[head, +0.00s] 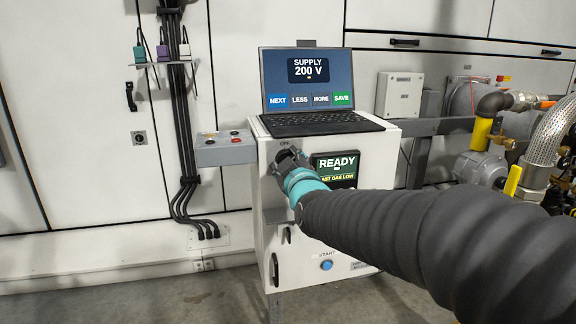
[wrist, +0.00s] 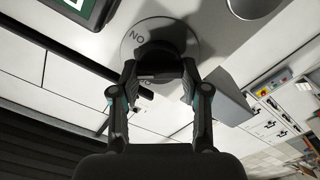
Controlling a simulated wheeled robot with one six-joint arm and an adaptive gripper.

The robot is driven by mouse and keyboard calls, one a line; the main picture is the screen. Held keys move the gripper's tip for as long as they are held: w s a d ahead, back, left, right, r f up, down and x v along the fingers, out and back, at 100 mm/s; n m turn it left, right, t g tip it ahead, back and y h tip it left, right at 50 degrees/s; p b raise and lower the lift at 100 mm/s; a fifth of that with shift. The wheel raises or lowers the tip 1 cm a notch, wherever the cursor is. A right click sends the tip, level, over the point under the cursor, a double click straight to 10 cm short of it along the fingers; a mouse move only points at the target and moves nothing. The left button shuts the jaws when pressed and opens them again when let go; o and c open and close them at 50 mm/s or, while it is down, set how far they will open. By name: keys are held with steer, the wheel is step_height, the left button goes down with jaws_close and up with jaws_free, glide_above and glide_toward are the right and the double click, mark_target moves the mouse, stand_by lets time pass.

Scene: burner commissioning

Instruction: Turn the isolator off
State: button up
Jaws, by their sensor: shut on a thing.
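The isolator is a dark round knob (wrist: 163,62) on a pale disc (wrist: 130,47), seen close up in the wrist view. The disc carries lettering that looks like an upside-down "ON"; a second label is mostly hidden behind the knob and fingers. My gripper (wrist: 160,72) has one finger on each side of the knob and is shut on it. In the head view my gripper (head: 288,160) meets the front of the white cabinet (head: 258,240), just under a small label that seems to read "OFF". There the knob is hidden by my gripper, so its exact angle cannot be told.
A laptop (head: 308,85) showing "SUPPLY 200 V" stands on the cabinet. A "READY" display (head: 336,164) is right of my gripper, and a blue start button (head: 326,265) is below. A grey button box (head: 226,150) juts out left. Pipes and a braided hose (head: 552,135) fill the right.

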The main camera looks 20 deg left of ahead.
steer(key=shift+a+f+n, duration=0.1)
steer(key=shift+n, duration=5)
steer(key=o, duration=1.1)
steer(key=shift+o, duration=0.2)
steer(key=shift+f, duration=0.1)
steer(key=v, duration=1.2)
